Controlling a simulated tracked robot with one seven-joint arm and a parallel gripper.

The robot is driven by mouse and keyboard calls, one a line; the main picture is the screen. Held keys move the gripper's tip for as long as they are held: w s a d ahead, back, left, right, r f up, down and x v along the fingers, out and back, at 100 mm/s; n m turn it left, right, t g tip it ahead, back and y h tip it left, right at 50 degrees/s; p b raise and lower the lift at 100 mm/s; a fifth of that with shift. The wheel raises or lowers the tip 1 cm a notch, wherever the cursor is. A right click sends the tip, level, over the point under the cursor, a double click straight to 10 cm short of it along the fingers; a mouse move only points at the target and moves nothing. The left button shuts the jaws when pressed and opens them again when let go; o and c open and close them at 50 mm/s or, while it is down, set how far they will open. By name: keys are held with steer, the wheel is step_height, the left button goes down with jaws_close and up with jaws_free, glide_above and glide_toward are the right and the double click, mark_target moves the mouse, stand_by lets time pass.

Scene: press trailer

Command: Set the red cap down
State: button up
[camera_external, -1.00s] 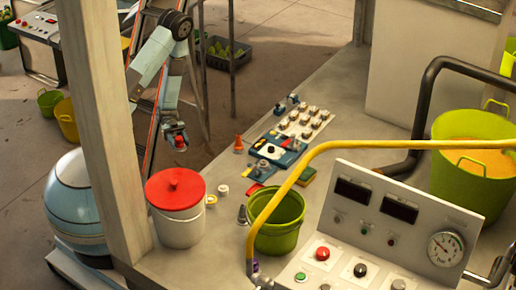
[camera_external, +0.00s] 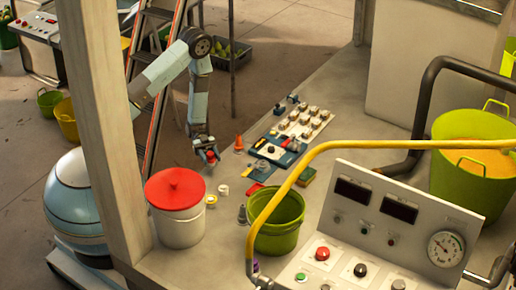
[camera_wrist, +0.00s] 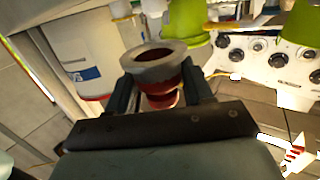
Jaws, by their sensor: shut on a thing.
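The red cap (camera_external: 210,156) is small and round and sits between the fingers of my gripper (camera_external: 208,152). In the external view my gripper hangs above the near-left edge of the worktop, left of the orange cone. In the wrist view the cap (camera_wrist: 162,95) shows as a dark red piece with a grey ring-shaped rim and a hollow middle. The two dark fingers of my gripper (camera_wrist: 160,97) press on it from both sides. The cap is held clear of any surface in the external view.
A white bucket with a red lid (camera_external: 175,190) stands below and left of my gripper. Small pieces (camera_external: 222,190), an orange cone (camera_external: 239,143), a green bucket (camera_external: 275,225) and a blue board (camera_external: 268,152) stand on the worktop (camera_external: 330,75). A yellow rail (camera_external: 400,144) crosses in front.

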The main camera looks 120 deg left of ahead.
mark_target(215, 172)
steer(key=shift+w+a+f, duration=0.3)
steer(key=shift+w+f, duration=0.15)
steer(key=shift+f, duration=0.15)
steer(key=shift+w+a+f, duration=0.1)
steer(key=shift+w+f, duration=0.1)
steer(key=shift+f, duration=1.4)
steer(key=o, duration=1.1)
steer(key=shift+f, duration=0.1)
steer(key=v, duration=1.3)
steer(key=shift+s+d+f, duration=0.1)
steer(key=shift+d, duration=0.1)
steer(key=shift+o, duration=0.9)
steer(key=shift+s+a, duration=0.25)
steer(key=shift+s, duration=0.2)
